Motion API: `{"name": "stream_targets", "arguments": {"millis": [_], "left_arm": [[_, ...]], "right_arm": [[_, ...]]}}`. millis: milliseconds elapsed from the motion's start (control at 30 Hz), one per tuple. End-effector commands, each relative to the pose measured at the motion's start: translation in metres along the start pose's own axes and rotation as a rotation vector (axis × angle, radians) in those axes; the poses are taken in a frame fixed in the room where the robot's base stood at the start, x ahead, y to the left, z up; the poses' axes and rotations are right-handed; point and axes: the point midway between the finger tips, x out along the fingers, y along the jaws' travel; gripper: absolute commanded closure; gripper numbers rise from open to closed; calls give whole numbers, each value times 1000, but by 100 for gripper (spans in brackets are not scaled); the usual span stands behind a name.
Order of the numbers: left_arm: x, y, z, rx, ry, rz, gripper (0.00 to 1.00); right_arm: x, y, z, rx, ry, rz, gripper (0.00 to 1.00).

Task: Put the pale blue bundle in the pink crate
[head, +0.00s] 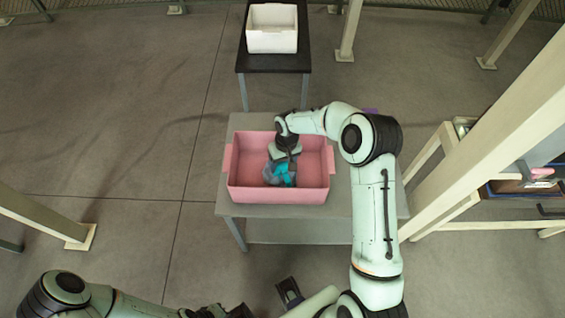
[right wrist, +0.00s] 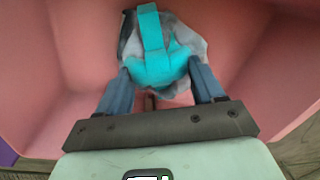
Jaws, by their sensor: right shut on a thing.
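The pale blue bundle (head: 280,173), greyish with a bright turquoise strap, is inside the pink crate (head: 250,194). My right gripper (head: 286,158) reaches down into the crate and is shut on the bundle. In the right wrist view the bundle (right wrist: 152,60) sits between the two fingers of the gripper (right wrist: 160,72), with the crate's pink walls (right wrist: 80,45) around it. I cannot tell whether the bundle touches the crate floor. My left gripper (head: 290,292) seems to be the dark part at the bottom edge; its jaws are unclear.
The crate stands on a grey table (head: 232,208). A white crate (head: 272,38) stands on a dark table (head: 254,62) behind it. A purple thing (head: 371,111) shows behind my right arm. Pale posts and a shelf stand at the right. The floor at left is mostly clear.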

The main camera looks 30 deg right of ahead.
Motion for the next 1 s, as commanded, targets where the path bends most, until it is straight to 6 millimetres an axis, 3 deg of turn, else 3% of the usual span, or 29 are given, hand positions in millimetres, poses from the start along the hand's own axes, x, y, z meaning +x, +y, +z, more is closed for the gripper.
{"name": "stream_targets", "arguments": {"millis": [133,167,200,233,633,1000], "left_arm": [[0,0,0,0,0,0,100],[0,0,0,0,0,0,100],[0,0,0,0,0,0,100],[0,0,0,0,0,0,100],[-1,0,0,0,0,0,100],[-4,2,-1,1,2,1,100]], "right_arm": [[0,0,0,0,0,0,100],[0,0,0,0,-1,0,23],[0,0,0,0,-1,0,10],[0,0,0,0,-1,0,5],[-10,0,0,-1,1,1,5],[-85,0,-1,0,3,1,5]]}}
